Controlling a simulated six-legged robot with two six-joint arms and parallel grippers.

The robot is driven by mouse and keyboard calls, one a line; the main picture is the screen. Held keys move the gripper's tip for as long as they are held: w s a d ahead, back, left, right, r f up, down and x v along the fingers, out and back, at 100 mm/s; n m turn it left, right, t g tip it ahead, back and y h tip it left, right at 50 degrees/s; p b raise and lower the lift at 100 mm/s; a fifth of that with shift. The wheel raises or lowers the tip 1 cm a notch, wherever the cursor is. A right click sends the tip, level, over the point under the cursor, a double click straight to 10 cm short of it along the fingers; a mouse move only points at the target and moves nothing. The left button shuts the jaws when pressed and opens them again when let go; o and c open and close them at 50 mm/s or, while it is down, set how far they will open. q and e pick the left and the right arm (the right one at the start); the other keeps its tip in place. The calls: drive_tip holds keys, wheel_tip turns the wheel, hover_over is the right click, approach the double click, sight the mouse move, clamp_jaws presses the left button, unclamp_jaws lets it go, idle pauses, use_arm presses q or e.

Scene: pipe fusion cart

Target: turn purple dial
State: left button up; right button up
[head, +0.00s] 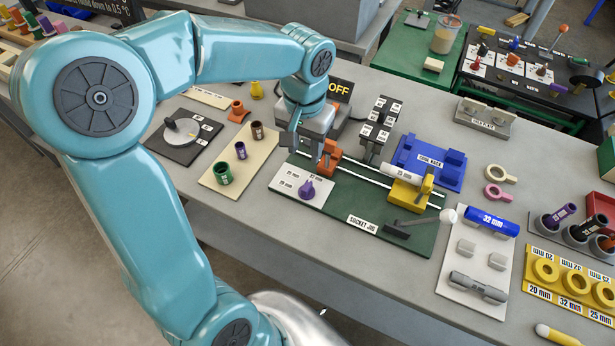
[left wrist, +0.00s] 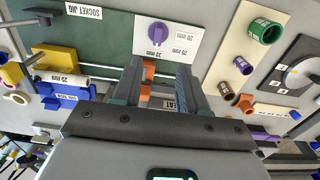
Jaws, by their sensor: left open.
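The purple dial (head: 307,188) sits on a white plate (head: 288,182) with mm size labels, at the left end of the green socket jig board (head: 420,238). It also shows in the left wrist view (left wrist: 158,34), beyond the fingertips. My left gripper (head: 306,150) is open above the jig, behind the dial in the head view and apart from it. In the left wrist view my left gripper (left wrist: 157,75) has its fingers spread, with an orange jig block (left wrist: 149,70) showing between them. My right gripper is in neither view.
The yellow jig block (head: 408,194) and a white pipe (head: 400,173) stand right of the gripper. A blue rack (head: 431,160) is behind them. A board with coloured sockets (head: 223,173) lies left of the dial. The grey bench in front is clear.

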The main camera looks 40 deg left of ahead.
sight(307, 185)
use_arm(q)
drive_tip(key=f, duration=1.2)
drive_tip(key=shift+w+d+f, duration=0.1)
drive_tip(key=shift+d+f, duration=0.15)
drive_tip(key=shift+a+f, duration=0.1)
clamp_jaws()
